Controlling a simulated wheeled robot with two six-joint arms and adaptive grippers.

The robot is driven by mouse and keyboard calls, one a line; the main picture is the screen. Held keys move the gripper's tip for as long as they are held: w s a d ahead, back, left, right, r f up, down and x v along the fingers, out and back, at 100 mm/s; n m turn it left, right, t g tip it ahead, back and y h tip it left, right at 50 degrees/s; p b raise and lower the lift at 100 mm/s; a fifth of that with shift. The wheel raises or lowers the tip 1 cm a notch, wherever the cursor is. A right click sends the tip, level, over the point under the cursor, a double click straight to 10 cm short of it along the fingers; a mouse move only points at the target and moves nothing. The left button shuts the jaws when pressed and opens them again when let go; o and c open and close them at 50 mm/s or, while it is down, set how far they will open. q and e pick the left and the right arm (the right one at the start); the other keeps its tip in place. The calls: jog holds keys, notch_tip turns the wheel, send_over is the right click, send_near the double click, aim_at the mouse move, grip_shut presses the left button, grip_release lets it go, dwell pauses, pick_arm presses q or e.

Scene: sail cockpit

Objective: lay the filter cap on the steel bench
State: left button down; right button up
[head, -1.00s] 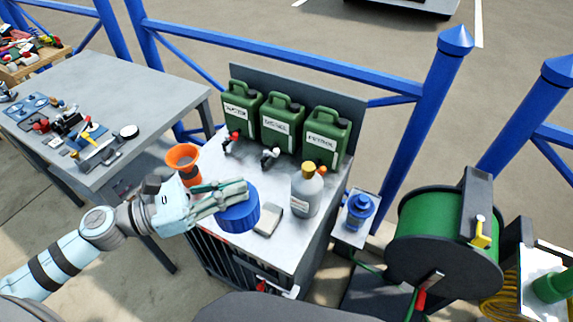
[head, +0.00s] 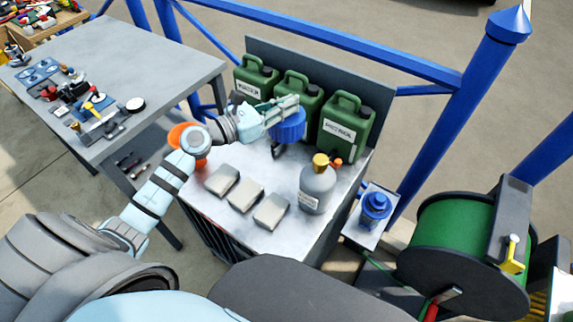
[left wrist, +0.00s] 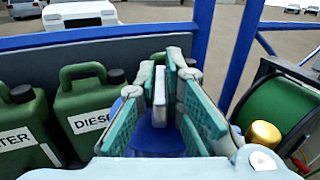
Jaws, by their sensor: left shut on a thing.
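The blue ribbed filter cap (head: 289,127) is in my left gripper (head: 284,104), which is shut on it. The cap hangs above the back part of a metal-topped cabinet (head: 270,237), in front of the green cans. In the left wrist view the cap (left wrist: 155,137) shows below the teal fingers (left wrist: 165,75), partly hidden by them. A grey steel bench (head: 118,55) stands at the upper left, apart from the gripper, with tools and small parts on its front half. My right gripper is not in view.
Green jerrycans (head: 345,125) line the cabinet's back. Several grey blocks (head: 245,195) and a grey bottle (head: 317,188) stand on its top. The orange funnel (head: 178,133) is partly behind my left arm. The bench's far right part is bare. A green hose reel (head: 455,235) stands right.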

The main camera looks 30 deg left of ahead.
pick_arm(q)
notch_tip(320, 180, down, 17)
jog(key=b, duration=0.7)
jog(key=shift+s+f, duration=0.1)
jog(key=shift+f, duration=0.1)
jog(key=shift+r, duration=0.1)
jog(key=shift+f, duration=0.2)
jog(key=c, duration=1.7)
grip_release()
jog(key=shift+r, duration=0.2)
jog(key=b+v, duration=0.1)
jog(key=v, duration=1.1)
